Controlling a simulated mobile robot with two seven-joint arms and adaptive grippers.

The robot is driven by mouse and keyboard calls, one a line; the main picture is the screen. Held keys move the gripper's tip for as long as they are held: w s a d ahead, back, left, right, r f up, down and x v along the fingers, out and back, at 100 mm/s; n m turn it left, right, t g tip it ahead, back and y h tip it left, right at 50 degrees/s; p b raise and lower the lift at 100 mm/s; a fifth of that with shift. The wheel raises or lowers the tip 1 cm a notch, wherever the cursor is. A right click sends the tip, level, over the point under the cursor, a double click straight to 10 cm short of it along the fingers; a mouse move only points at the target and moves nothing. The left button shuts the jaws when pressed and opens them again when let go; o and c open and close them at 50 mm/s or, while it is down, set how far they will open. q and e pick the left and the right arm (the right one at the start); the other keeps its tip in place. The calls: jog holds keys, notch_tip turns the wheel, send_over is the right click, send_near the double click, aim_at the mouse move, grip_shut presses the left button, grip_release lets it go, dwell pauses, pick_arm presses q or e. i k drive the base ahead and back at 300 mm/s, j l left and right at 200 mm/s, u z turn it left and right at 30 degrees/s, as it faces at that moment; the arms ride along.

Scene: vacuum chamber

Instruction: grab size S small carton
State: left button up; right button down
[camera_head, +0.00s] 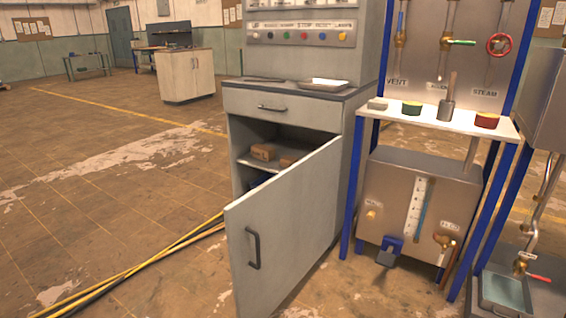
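Two small brown cartons sit on the inner shelf of the grey cabinet (285,107). The left carton (263,152) shows almost whole. The right carton (287,162) is partly hidden behind the open door. I cannot read a size mark on either one. The cabinet door (290,235) stands wide open toward me, with a dark handle (252,248) on its face. Neither of my grippers is in view.
A metal tray (324,85) lies on the cabinet top. A white shelf (460,122) with several small items stands to the right on blue posts. Yellow and black cables (150,262) cross the floor at left. The floor left of the cabinet is otherwise clear.

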aim_at(287, 162)
jog(key=i+j+z, duration=0.1)
jog(key=i, duration=0.3)
jog(key=i+j, duration=0.25)
jog(key=i, duration=0.15)
jog(key=i+j+z, duration=0.15)
jog(key=i, duration=0.25)
